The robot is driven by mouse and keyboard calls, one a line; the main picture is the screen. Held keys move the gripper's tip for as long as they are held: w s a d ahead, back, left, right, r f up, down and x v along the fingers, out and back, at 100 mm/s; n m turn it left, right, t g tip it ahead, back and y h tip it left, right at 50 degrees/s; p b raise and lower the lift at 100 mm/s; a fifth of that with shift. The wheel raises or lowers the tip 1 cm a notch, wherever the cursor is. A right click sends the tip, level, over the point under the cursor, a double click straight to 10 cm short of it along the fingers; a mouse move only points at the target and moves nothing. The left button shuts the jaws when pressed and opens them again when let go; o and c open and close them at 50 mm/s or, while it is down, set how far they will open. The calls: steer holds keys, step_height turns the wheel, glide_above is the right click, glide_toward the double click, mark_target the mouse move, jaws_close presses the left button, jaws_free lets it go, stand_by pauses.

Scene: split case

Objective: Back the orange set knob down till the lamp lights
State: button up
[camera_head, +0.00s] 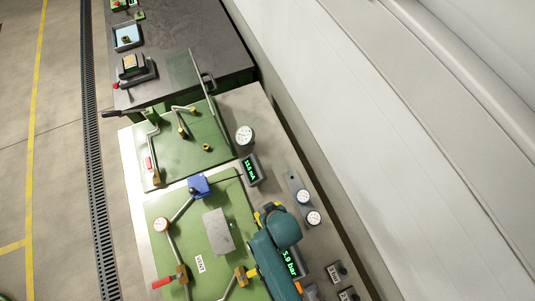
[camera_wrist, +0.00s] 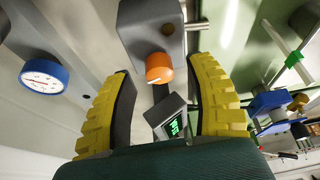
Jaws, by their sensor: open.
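The orange set knob (camera_wrist: 158,68) shows in the wrist view on the end of a grey box-shaped housing (camera_wrist: 146,28). My gripper (camera_wrist: 161,78) is open, its yellow ribbed fingers spread to the left and right of the knob with a visible gap on each side. The knob appears centred between the fingers; its exact depth from the fingertips is hard to tell. In the head view my gripper (camera_head: 268,210) is over the green panel's right edge, and my arm covers the area below it. I cannot make out the knob or a lit lamp there.
A blue-rimmed gauge (camera_wrist: 43,77) is left of my fingers, and a small green-digit display (camera_wrist: 173,123) is below the knob. In the head view, a display (camera_head: 290,263) reads about 5.9 bar. A blue box (camera_head: 199,186) and pipework stand on the green panels.

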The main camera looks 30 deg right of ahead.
steer(key=shift+w+f, duration=0.25)
steer(key=shift+f, duration=0.4)
steer(key=shift+c, duration=0.2)
jaws_close()
steer(key=shift+r, duration=0.1)
steer(key=shift+s+n+p, duration=0.1)
steer(key=shift+n+p, duration=0.2)
steer(key=shift+p, duration=0.15)
steer(key=shift+n+y, duration=0.3)
steer(key=shift+n, duration=0.1)
